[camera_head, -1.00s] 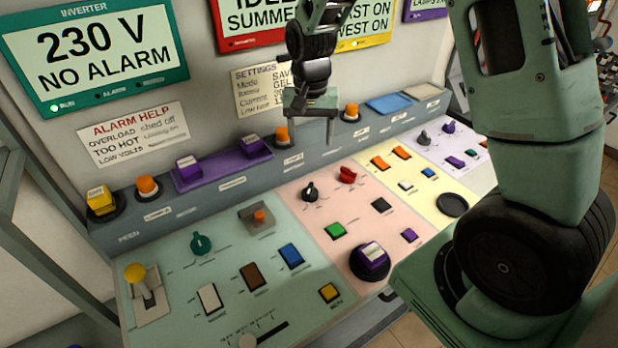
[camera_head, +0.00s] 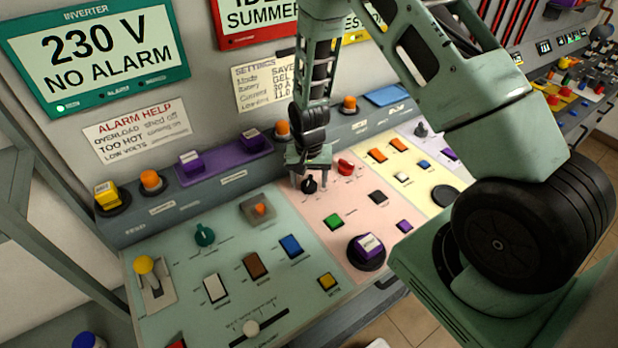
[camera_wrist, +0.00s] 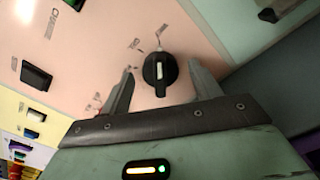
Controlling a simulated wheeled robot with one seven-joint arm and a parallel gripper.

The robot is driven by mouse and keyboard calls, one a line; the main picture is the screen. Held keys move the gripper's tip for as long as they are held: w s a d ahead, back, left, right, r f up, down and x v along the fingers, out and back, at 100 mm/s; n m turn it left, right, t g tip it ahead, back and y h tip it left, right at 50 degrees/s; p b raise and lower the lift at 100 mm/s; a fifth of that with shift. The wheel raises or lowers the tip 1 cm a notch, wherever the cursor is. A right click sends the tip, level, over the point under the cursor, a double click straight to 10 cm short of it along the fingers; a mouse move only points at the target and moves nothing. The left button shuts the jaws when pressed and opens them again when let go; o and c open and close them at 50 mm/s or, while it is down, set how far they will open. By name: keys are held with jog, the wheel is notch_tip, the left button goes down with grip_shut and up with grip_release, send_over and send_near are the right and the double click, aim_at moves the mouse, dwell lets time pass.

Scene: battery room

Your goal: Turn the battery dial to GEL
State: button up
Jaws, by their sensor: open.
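The black dial (camera_head: 309,186) sits on the pink section of the sloped panel, left of a red dial (camera_head: 346,167). In the wrist view the black dial (camera_wrist: 160,70) has a white pointer line running nearly up and down the picture. Small labels (camera_wrist: 134,43) around it are too blurred to read. My gripper (camera_head: 310,176) is over the black dial with its fingers pointing down. In the wrist view my gripper (camera_wrist: 161,72) is open, with one finger on each side of the dial and gaps showing; neither finger visibly touches it.
A settings card (camera_head: 265,87) on the wall lists SAVE and GEL. A green button (camera_head: 333,222) and a purple button on a black base (camera_head: 367,250) are nearer the front. An orange button (camera_head: 283,130) stands on the ledge behind.

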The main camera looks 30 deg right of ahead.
jog(key=shift+f, duration=0.35)
jog(key=c, duration=1)
jog(key=n+b, duration=0.2)
jog(key=n, duration=0.2)
jog(key=shift+n, duration=0.3)
jog(key=n+b, duration=0.1)
jog(key=n, duration=0.3)
